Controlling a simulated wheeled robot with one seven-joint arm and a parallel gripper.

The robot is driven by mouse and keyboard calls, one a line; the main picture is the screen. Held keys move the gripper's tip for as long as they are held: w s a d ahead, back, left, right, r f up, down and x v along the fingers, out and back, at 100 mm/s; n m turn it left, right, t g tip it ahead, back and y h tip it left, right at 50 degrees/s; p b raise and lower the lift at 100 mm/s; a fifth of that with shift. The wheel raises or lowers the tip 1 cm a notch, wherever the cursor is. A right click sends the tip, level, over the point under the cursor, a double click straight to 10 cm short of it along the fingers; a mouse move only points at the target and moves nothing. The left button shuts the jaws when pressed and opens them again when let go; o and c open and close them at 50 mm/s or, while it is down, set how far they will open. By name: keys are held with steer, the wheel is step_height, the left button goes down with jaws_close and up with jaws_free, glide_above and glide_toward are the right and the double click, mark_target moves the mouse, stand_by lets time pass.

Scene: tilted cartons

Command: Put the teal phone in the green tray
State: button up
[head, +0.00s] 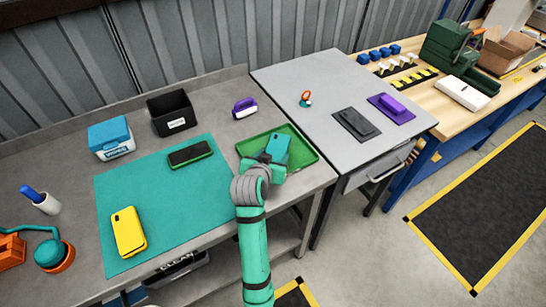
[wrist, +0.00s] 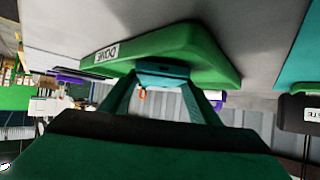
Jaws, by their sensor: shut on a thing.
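The teal phone (head: 277,147) is gripped by my gripper (head: 266,161) and stands tilted over the green tray (head: 306,146). In the wrist view my gripper (wrist: 162,82) has its two fingers closed on the phone (wrist: 162,68), with the green tray (wrist: 190,42) right behind it. The tray bears a white label with dark letters in that view. I cannot tell whether the phone touches the tray floor. My gripper hides the phone's lower part and the tray's front left part.
A teal mat (head: 165,205) left of the tray holds a dark phone with green edges (head: 190,154) and a yellow phone (head: 128,231). A black bin (head: 171,113), a blue-lidded box (head: 111,138) and a purple-and-white item (head: 245,107) stand behind. A grey table (head: 330,80) adjoins at right.

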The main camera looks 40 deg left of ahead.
steer(key=shift+f, duration=0.4)
steer(key=shift+f, duration=0.25)
steer(key=o, duration=1.3)
steer(key=shift+f, duration=0.25)
steer(key=shift+d+f, duration=0.1)
steer(key=shift+d, duration=0.2)
steer(key=shift+w+r, duration=0.1)
steer(key=shift+r, duration=0.35)
steer(key=v, duration=1.2)
steer(key=shift+a+r, duration=0.3)
